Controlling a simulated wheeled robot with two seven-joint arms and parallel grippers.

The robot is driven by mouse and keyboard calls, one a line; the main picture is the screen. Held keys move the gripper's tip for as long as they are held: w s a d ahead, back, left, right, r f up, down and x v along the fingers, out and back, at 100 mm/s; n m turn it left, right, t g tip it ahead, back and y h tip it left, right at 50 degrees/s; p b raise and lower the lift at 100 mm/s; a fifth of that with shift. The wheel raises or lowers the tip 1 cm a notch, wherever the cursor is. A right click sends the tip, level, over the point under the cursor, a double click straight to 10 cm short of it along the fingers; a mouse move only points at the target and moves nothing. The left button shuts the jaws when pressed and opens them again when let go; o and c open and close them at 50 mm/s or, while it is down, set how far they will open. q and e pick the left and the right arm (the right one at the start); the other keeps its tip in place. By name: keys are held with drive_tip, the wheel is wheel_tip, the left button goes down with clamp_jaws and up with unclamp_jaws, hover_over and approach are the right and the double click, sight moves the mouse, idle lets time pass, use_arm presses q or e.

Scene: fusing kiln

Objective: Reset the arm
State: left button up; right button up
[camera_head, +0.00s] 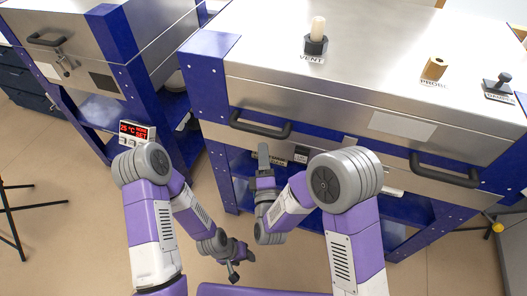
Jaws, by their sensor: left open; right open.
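My two purple and grey arms reach forward from the bottom of the head view, with their elbows raised. My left gripper (233,274) is low, over the tan floor in front of the kiln, and it is open with nothing visible in it. My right gripper (264,152) is higher in the picture, in front of the kiln's front edge and below its left black handle (260,125). It is open and appears empty. Its fingers are small and partly seen edge-on. I cannot tell whether it touches the kiln.
The large steel kiln (330,85) with a blue frame fills the upper right. Its lid carries a vent plug (316,40), a probe port (434,68) and a black knob (498,85). A right handle (445,171) sticks out. A controller (136,132) reads 25 °C at left. Floor (75,190) is open at left.

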idle(0.3)
drive_tip(key=s+d+f+m+g+p, duration=0.2)
drive_tip(key=d+f+m+g, duration=0.3)
drive_tip(key=f, duration=0.3)
drive_tip(key=s+d+f+m+g+p, duration=0.1)
drive_tip(key=d+f+m+g+p, duration=0.35)
drive_tip(key=f, duration=0.45)
drive_tip(key=s+d+f+m+g+p, duration=0.1)
drive_tip(key=s+d+f+m+g, duration=0.1)
drive_tip(key=s+m+g, duration=0.3)
drive_tip(key=s+d+f+m+g+y, duration=0.1)
drive_tip(key=s+f+m+g, duration=0.3)
drive_tip(key=s+m, duration=0.5)
drive_tip(key=s+d+g, duration=0.1)
drive_tip(key=s, duration=0.2)
drive_tip(key=shift+s+d+p, duration=0.2)
drive_tip(key=shift+s+p, duration=0.2)
drive_tip(key=shift+f, duration=0.1)
